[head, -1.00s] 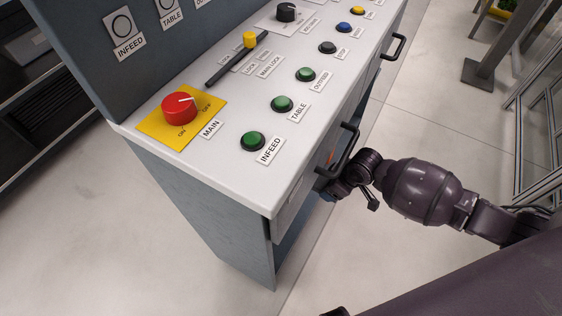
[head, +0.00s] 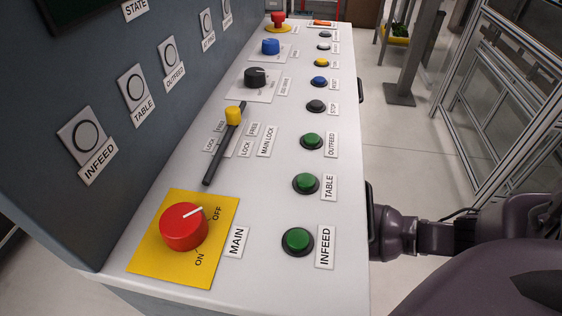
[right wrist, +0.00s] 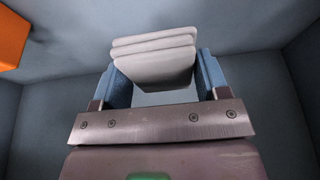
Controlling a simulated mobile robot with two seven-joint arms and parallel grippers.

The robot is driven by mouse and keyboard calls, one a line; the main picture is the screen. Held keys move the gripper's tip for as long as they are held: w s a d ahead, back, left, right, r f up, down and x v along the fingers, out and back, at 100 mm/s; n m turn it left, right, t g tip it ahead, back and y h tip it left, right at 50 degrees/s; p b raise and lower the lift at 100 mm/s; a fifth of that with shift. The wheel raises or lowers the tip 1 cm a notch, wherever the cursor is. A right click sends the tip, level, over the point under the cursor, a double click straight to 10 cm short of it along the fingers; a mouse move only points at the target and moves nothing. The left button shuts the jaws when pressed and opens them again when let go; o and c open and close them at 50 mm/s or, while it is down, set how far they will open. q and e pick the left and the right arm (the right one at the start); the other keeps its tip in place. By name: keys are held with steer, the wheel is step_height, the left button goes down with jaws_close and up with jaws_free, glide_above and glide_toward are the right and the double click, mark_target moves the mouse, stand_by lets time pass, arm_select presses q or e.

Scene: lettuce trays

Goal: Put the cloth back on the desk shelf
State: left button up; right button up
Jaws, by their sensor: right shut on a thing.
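The cloth (right wrist: 154,48) is a white, folded stack in the right wrist view. My right gripper (right wrist: 160,80) has its blue fingers on either side of it and is shut on it. Around them are plain blue-grey walls, like the inside of a shelf compartment. In the head view my right arm comes in from the right to the desk (head: 255,170) side, and its gripper is hidden by the desk's edge. My left gripper is not in view.
An orange object (right wrist: 12,38) is at the upper left of the right wrist view. The desk top carries a red main knob (head: 184,227), green buttons and a black lever. A dark handle (head: 370,215) sticks out at the desk's right edge, close to my arm.

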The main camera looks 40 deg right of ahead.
steer(key=f, duration=0.2)
steer(key=f+b, duration=0.1)
steer(key=f, duration=0.1)
steer(key=shift+s, duration=0.3)
steer(key=shift+w+f+b, duration=0.15)
steer(key=shift+f+b, duration=0.15)
steer(key=shift+f, duration=0.2)
step_height(320, 180, down, 3)
steer(key=shift+f+b, duration=0.1)
steer(key=shift+b, duration=0.6)
steer(key=shift+f, duration=0.2)
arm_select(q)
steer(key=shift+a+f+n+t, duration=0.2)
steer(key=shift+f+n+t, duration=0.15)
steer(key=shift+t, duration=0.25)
arm_select(e)
steer(key=shift+w+r, duration=0.1)
steer(key=shift+r, duration=0.05)
